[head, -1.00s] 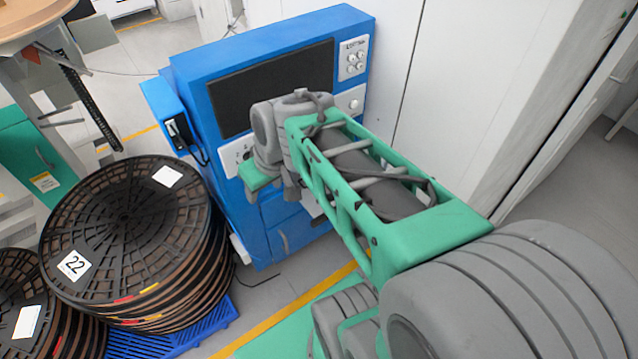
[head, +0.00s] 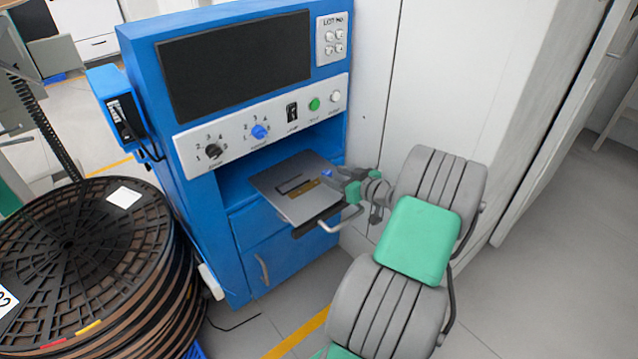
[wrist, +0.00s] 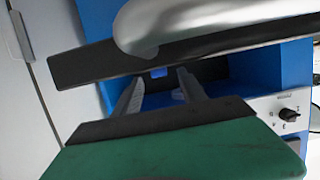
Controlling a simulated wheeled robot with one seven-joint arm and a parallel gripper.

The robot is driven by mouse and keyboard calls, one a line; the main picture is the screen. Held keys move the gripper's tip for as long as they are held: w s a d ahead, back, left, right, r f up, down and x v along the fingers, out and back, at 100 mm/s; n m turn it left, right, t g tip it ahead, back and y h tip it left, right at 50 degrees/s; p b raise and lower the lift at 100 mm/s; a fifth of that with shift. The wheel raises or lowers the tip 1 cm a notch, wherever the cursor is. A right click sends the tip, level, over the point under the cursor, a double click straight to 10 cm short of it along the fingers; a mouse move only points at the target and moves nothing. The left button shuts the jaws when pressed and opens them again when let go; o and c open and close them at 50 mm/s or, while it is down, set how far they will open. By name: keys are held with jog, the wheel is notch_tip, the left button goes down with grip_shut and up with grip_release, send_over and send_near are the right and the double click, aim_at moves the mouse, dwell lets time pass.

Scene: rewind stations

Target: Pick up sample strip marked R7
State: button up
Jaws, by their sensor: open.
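The blue machine (head: 210,215) has a grey tray (head: 272,181) pulled out of its opening, with a silver handle (head: 341,219) at its front. A small tan strip (head: 303,189) lies beside a dark slot on the tray; no R7 marking is readable. My gripper (head: 334,178) is open at the tray's right edge, close to the strip; I cannot tell whether it touches. In the wrist view, my two grey fingers (wrist: 160,85) are apart, near the tray's black edge (wrist: 85,68) and the large silver handle (wrist: 190,22). The strip is not clear there.
Knobs and a green button (head: 314,104) sit on the panel above the opening. A stack of dark reels (head: 70,250) stands at left. A white cabinet wall (head: 450,90) rises close at the right. Floor is open at the far right.

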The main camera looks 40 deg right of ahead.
jog(key=shift+x, duration=0.9)
grip_shut()
